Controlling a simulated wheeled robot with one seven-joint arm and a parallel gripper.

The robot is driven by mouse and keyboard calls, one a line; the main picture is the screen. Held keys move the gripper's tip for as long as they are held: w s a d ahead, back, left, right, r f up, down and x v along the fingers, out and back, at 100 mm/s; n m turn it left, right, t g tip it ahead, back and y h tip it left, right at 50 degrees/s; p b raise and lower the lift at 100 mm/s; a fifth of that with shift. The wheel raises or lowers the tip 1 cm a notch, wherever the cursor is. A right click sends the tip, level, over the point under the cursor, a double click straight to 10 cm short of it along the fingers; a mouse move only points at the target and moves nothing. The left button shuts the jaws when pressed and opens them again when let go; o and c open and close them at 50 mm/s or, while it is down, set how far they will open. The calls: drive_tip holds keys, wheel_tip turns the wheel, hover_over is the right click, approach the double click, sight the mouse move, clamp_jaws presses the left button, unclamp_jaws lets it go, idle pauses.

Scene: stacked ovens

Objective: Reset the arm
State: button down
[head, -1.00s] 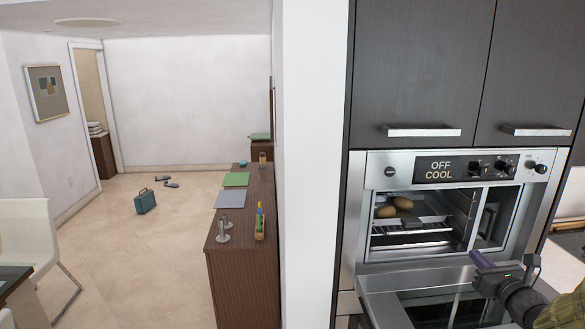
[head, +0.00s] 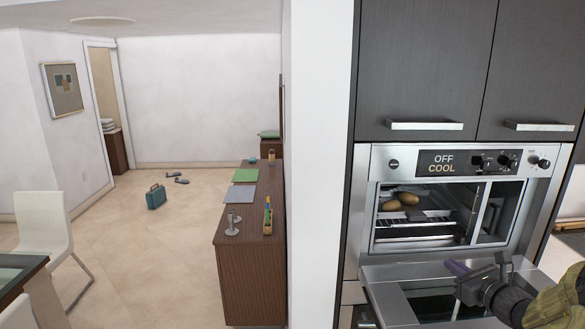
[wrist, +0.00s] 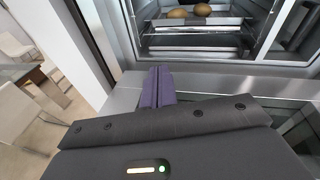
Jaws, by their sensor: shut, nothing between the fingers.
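My gripper (head: 456,267) is at the lower right of the head view, in front of the oven and over its lowered door (head: 385,301). In the wrist view my gripper's purple fingers (wrist: 157,80) are together with nothing between them, pointing toward the oven. The upper oven (head: 450,160) is open, and its display reads OFF and COOL. Two brown potato-like items (head: 402,200) sit inside on a rack; they also show in the wrist view (wrist: 188,12).
Dark cabinets (head: 425,70) with bar handles are above the oven. A white wall (head: 318,160) stands left of it. Beyond are a brown sideboard (head: 250,275) with small items, a teal case (head: 156,196) on the floor, and a white chair (head: 40,232). The floor between is largely clear.

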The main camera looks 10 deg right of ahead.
drive_tip(key=a+f+n+g+y, duration=0.1)
drive_tip(key=a+f+n, duration=0.1)
drive_tip(key=a, duration=0.2)
drive_tip(key=w+a+f+n+g+y+b, duration=0.1)
drive_tip(key=a+f+n+g, duration=0.1)
drive_tip(key=a, duration=0.3)
drive_tip(key=a+f+n+g+y, duration=0.1)
drive_tip(key=a+f+n+y, duration=0.1)
drive_tip(key=a, duration=0.2)
drive_tip(key=shift+w+a+n+b, duration=0.3)
drive_tip(key=shift+w+b, duration=0.05)
drive_tip(key=shift+b, duration=0.05)
drive_tip(key=s+a+f+n+g+h+b, duration=0.2)
drive_tip(key=s+a+f+n, duration=0.4)
drive_tip(key=a+n, duration=0.5)
drive_tip(key=s+a+f+n+g+h+b, duration=0.2)
drive_tip(key=s+a+f+n+g+b, duration=0.3)
drive_tip(key=n, duration=1.1)
drive_tip(key=s+a+f+g, duration=0.2)
drive_tip(key=s+a, duration=0.2)
drive_tip(key=a, duration=0.2)
drive_tip(key=shift+s+g+h, duration=0.2)
drive_tip(key=shift+g+h, duration=0.1)
drive_tip(key=shift+h, duration=0.1)
drive_tip(key=shift+a, duration=0.1)
drive_tip(key=shift+w+f, duration=0.1)
drive_tip(key=shift+w, duration=0.15)
